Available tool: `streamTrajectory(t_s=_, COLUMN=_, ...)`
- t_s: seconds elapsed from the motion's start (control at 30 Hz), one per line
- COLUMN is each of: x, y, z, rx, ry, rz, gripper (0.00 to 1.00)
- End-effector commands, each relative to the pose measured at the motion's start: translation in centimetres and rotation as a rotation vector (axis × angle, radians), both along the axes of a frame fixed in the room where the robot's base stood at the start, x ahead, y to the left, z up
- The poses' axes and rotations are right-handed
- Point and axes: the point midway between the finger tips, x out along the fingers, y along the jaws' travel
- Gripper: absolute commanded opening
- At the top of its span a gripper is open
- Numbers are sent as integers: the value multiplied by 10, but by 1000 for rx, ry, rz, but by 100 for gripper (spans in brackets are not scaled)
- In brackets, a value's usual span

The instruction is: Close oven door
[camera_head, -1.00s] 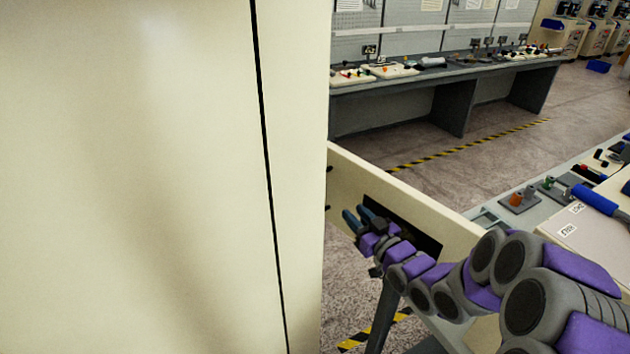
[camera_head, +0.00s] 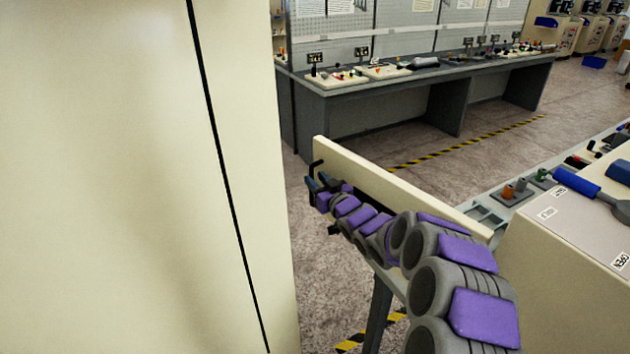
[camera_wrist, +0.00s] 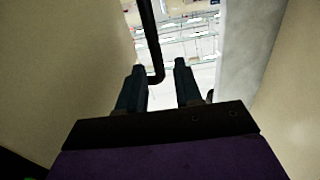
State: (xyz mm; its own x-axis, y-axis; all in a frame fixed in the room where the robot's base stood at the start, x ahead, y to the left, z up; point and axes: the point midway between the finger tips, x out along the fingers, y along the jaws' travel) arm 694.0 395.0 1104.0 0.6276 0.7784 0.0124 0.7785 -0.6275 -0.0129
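The oven door (camera_head: 400,182) is a cream panel standing open, seen at a steep angle in the head view. A black handle (camera_head: 313,168) sticks up at its far left end. My gripper (camera_head: 316,184) is at that end, beside the handle, and my arm covers much of the door's near face. In the wrist view my gripper (camera_wrist: 159,64) has its two dark fingers apart. The black handle bar (camera_wrist: 151,40) bends down into the gap, closer to the left finger. Whether a finger touches it I cannot tell.
A large cream cabinet wall (camera_head: 110,180) fills the left. A cream machine body (camera_head: 570,270) with labels and a blue-handled tool (camera_head: 577,182) stands at the right. A grey workbench (camera_head: 400,85) runs along the back. Open floor lies between bench and door.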

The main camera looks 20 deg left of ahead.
Motion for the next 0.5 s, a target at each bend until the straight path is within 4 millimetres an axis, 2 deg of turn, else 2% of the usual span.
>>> streamTrajectory(t_s=0.03, x=2, y=10, z=-2, rx=-5, ry=-5, rz=4, gripper=35)
streamTrajectory(t_s=0.17, x=5, y=23, z=-4, rx=-11, ry=-1, rz=8, gripper=35)
streamTrajectory(t_s=0.5, x=9, y=9, z=3, rx=4, ry=-1, rz=3, gripper=35)
